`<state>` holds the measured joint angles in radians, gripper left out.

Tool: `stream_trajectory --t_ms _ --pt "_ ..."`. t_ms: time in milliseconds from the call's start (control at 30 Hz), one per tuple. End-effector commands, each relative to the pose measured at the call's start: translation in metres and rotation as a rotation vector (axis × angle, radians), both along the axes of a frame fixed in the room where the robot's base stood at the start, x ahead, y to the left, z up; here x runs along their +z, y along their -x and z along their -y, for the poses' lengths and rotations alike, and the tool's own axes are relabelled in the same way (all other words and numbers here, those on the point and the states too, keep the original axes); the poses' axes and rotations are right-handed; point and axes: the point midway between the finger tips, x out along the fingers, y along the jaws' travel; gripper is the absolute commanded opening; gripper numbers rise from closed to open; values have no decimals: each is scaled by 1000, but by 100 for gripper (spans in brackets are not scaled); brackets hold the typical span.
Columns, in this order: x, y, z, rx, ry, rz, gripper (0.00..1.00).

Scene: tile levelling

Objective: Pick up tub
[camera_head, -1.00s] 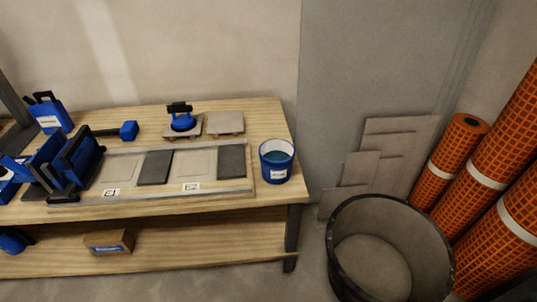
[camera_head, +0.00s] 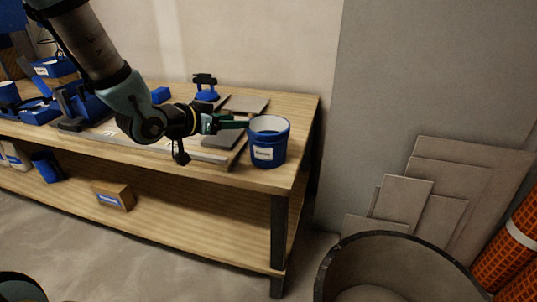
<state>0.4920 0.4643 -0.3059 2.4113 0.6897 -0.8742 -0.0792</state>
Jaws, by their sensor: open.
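The tub (camera_head: 269,148) is a blue round bucket with a white label and a pale inside. It stands upright on the right end of the wooden workbench (camera_head: 300,120). My gripper (camera_head: 246,124) is at the tub's upper left side, close to its rim. Its jaws are open. I cannot tell whether a finger touches the rim or reaches over it. My arm comes in from the upper left and hides part of the tile board behind it.
A blue suction lifter (camera_head: 206,92) and a grey tile (camera_head: 246,104) lie behind my gripper. A cardboard box (camera_head: 113,195) sits on the lower shelf. A large dark round bin (camera_head: 395,262) stands on the floor at right, before leaning tiles (camera_head: 440,190).

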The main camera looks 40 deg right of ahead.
Motion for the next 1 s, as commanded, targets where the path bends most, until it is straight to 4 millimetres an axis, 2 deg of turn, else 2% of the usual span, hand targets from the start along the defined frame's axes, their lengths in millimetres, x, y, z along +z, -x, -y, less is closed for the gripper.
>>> stream_trajectory --t_ms 133,400,700,1000 --pt "-10 -3 22 -1 0 -2 53" --pt "-18 -8 43 1 -3 -1 53" --pt "-34 -15 80 2 -2 -1 53" --pt "-36 -16 86 3 -3 0 53"
